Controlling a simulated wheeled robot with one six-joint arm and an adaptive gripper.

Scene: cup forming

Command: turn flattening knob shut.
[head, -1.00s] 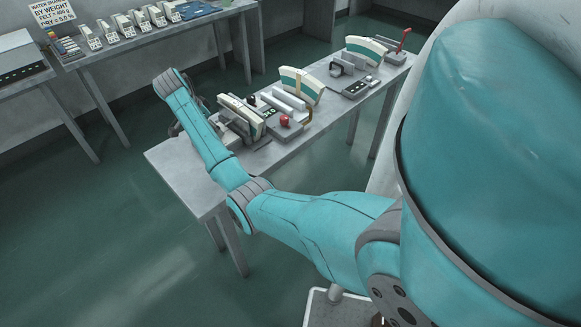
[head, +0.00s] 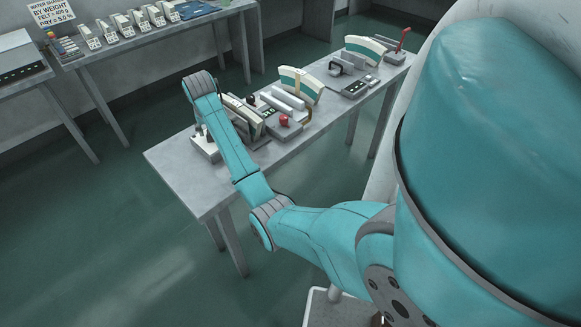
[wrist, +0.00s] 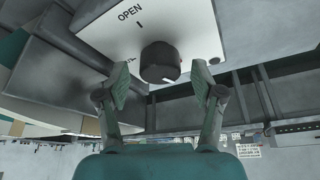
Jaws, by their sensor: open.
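In the wrist view a round black knob (wrist: 160,61) sits on a white panel (wrist: 185,22). The panel reads OPEN above the knob, with a short tick under the word. A second label at the left is mostly hidden by a finger. The knob's white line points down and slightly right, away from the OPEN tick. My gripper (wrist: 161,78) is open, one finger on each side of the knob. Gaps show between the fingers and the knob. In the head view my arm hides the gripper and the knob.
In the head view a bench (head: 185,178) carries several devices, including a unit with a red knob (head: 284,120) and curved cream-and-teal gauges (head: 301,82). A pale box (head: 205,149) stands beside my wrist. The bench's near left end is bare.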

